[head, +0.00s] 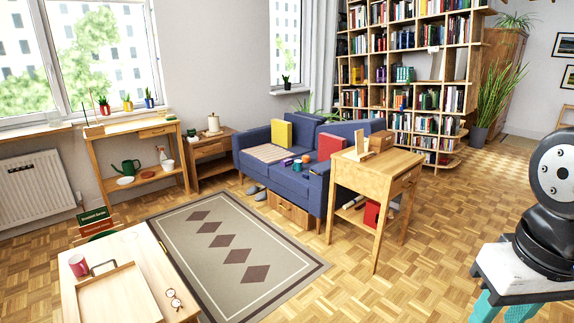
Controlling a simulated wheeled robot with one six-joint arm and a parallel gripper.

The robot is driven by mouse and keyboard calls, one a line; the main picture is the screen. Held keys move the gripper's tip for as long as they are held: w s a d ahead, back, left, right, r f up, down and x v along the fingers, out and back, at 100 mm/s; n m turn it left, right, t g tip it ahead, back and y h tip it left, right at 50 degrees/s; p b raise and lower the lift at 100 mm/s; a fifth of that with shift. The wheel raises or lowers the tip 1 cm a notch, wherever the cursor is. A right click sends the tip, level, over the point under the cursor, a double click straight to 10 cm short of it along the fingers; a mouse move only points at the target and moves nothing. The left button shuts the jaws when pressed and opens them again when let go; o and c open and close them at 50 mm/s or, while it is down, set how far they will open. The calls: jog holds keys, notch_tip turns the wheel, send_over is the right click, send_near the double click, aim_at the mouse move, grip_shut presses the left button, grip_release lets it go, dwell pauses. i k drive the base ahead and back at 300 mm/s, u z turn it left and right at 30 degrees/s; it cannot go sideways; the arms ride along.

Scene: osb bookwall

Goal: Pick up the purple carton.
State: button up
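A small purple thing (288,162) lies on the seat of the blue sofa (263,180), among other small coloured items. It is too small here to tell for sure that it is a carton. No other purple carton stands out in the head view. My gripper is not in view; only a dark part of my arm shows at the right edge, far from the sofa.
A wooden side table (374,168) stands before the sofa's right end. A low table (142,261) with a tray (118,296), a red mug (78,265) and glasses (173,298) is at front left. The rug (198,228) and parquet at centre are clear.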

aim_at(288, 161)
jog(key=u, duration=0.05)
jog(key=i, duration=1.25)
jog(key=u, duration=0.3)
jog(key=i, duration=1.2)
jog(key=u, duration=0.4)
jog(key=i, duration=0.8)
jog(key=z, duration=0.3)
jog(key=i, duration=2.05)
jog(key=z, duration=0.15)
